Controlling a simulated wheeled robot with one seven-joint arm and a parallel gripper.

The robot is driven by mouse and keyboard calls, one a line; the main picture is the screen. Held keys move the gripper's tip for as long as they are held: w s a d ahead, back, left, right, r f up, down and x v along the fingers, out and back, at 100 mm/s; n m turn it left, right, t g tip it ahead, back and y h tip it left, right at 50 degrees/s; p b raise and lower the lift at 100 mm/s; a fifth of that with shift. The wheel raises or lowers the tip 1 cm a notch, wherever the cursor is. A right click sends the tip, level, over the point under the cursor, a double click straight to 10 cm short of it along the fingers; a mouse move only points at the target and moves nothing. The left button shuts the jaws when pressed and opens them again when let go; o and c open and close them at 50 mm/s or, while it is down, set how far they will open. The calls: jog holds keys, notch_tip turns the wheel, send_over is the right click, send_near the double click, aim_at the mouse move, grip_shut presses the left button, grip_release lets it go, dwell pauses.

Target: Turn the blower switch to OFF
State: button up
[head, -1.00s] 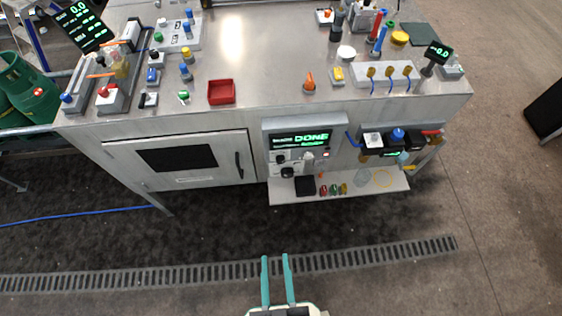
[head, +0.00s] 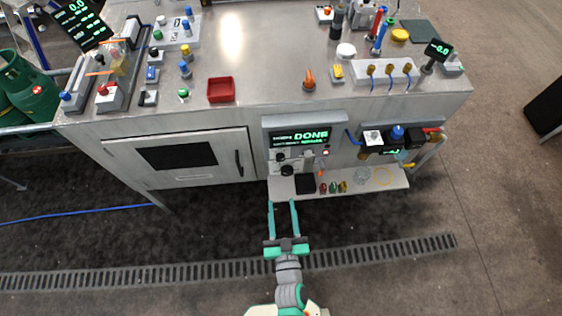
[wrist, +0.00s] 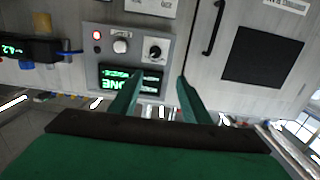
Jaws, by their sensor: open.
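A grey control panel (head: 325,121) with a green-lit screen reading DONE (head: 310,136) is on the bench front. In the wrist view the panel appears upside down, with a black rotary knob (wrist: 155,50), a pale knob (wrist: 121,46) and a small red light (wrist: 96,35) by the screen (wrist: 131,80). I cannot read which control is the blower switch or how it is set. My gripper (head: 282,203) is open and empty, below and in front of the panel. In the wrist view its two green fingers (wrist: 160,78) are apart and point toward the panel.
A shelf (head: 282,187) juts out under the panel, holding a black block (head: 305,184) and several small coloured pieces. A cabinet door with a dark handle (head: 239,163) is to the left. A fluid unit (head: 398,135) is to the right.

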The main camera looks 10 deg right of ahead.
send_near(281, 160)
jog(key=w, duration=0.9)
jog(key=shift+f, duration=0.1)
jog(key=c, duration=1)
